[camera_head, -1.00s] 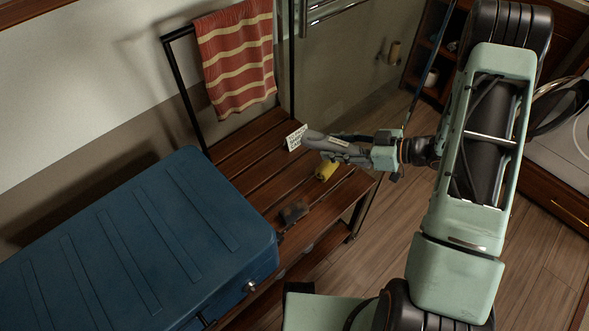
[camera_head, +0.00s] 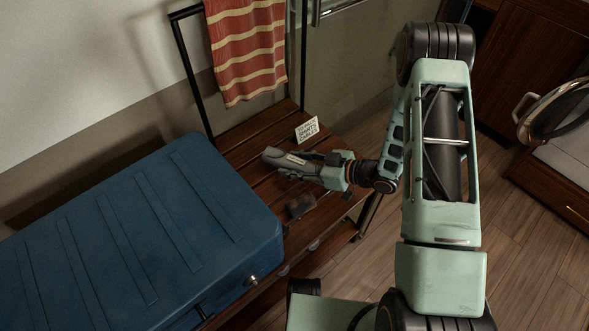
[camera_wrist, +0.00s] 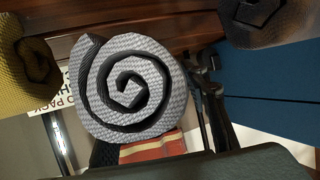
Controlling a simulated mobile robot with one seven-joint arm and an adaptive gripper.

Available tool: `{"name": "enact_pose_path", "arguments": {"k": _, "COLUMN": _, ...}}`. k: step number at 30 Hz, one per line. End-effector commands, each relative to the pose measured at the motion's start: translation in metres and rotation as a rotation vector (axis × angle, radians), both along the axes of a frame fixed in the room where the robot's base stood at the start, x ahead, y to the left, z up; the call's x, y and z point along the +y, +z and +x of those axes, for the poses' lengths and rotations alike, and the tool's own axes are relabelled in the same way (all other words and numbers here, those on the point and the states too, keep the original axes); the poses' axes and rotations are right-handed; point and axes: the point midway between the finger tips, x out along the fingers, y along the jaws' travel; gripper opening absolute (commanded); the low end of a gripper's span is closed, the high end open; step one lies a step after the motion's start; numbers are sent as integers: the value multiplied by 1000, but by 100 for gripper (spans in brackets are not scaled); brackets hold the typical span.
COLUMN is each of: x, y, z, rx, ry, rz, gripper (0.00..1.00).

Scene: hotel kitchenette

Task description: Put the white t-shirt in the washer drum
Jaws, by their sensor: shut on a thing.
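A pale grey-white rolled cloth (camera_head: 284,158), seemingly the white t-shirt, is in my gripper (camera_head: 308,170). In the wrist view the roll (camera_wrist: 130,88) shows its spiral end and woven texture, with a gripper finger along its right side. My gripper is shut on it above the slatted wooden bench (camera_head: 262,127); I cannot tell whether the roll touches the slats. The washer's round door (camera_head: 553,106) stands open at the right edge; the drum is not visible.
A blue suitcase (camera_head: 130,240) fills the left. A yellow roll (camera_wrist: 28,75) shows in the wrist view. A small sign (camera_head: 307,130) and striped towel (camera_head: 247,50) are behind. Wooden floor (camera_head: 525,240) is clear at right.

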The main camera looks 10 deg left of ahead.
Motion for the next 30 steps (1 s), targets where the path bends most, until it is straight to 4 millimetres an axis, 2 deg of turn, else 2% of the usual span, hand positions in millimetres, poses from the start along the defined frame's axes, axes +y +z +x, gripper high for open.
{"name": "enact_pose_path", "arguments": {"k": 1, "x": -1, "y": -13, "z": 0, "rx": 1, "ry": -1, "rz": -2, "gripper": 13}}
{"name": "enact_pose_path", "arguments": {"k": 3, "x": -2, "y": -21, "z": 0, "rx": 0, "ry": -1, "rz": -2, "gripper": 13}}
{"name": "enact_pose_path", "arguments": {"k": 15, "x": -2, "y": -25, "z": 1, "rx": -1, "ry": -1, "rz": -1, "gripper": 13}}
{"name": "enact_pose_path", "arguments": {"k": 16, "x": -2, "y": -24, "z": 1, "rx": -1, "ry": -1, "rz": -2, "gripper": 45}}
{"name": "enact_pose_path", "arguments": {"k": 20, "x": -2, "y": -23, "z": 0, "rx": -1, "ry": -1, "rz": -2, "gripper": 59}}
{"name": "enact_pose_path", "arguments": {"k": 30, "x": -2, "y": -20, "z": 1, "rx": -1, "ry": -1, "rz": -2, "gripper": 59}}
